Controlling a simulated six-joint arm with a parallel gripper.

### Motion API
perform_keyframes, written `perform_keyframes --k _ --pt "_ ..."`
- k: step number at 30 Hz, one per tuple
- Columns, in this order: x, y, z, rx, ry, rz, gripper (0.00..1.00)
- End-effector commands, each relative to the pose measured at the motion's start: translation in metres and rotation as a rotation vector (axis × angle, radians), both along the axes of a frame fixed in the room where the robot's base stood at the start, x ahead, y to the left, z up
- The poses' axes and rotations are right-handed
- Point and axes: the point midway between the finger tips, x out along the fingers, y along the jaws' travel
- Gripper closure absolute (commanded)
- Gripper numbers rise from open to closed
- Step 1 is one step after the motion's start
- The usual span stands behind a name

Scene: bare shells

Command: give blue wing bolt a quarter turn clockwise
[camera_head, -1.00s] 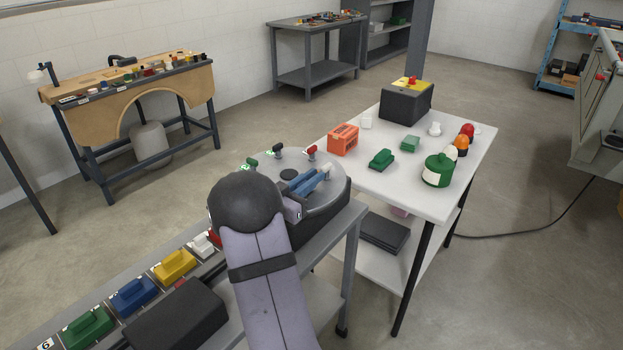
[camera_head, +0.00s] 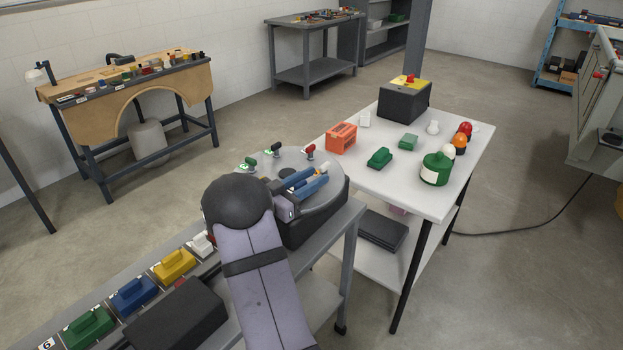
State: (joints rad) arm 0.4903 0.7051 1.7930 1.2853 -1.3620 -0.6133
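A small pale and yellowish piece shows by the fingertips, too small to make out. I cannot pick out a blue wing bolt; it may be hidden by my gripper or arm, or blend with the blue fingers.
A rail at lower left carries yellow (camera_head: 173,266), blue (camera_head: 133,294) and green (camera_head: 88,327) blocks.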

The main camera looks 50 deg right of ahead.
Motion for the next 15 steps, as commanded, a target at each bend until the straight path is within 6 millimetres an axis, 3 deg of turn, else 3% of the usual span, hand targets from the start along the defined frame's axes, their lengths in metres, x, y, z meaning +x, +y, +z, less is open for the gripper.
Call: perform_keyframes --k 7,15 --pt "0.002 0.009 -0.001 0.001 0.0 0.002 0.7" --pt "0.007 0.045 -0.001 0.0 0.0 0.003 0.7"
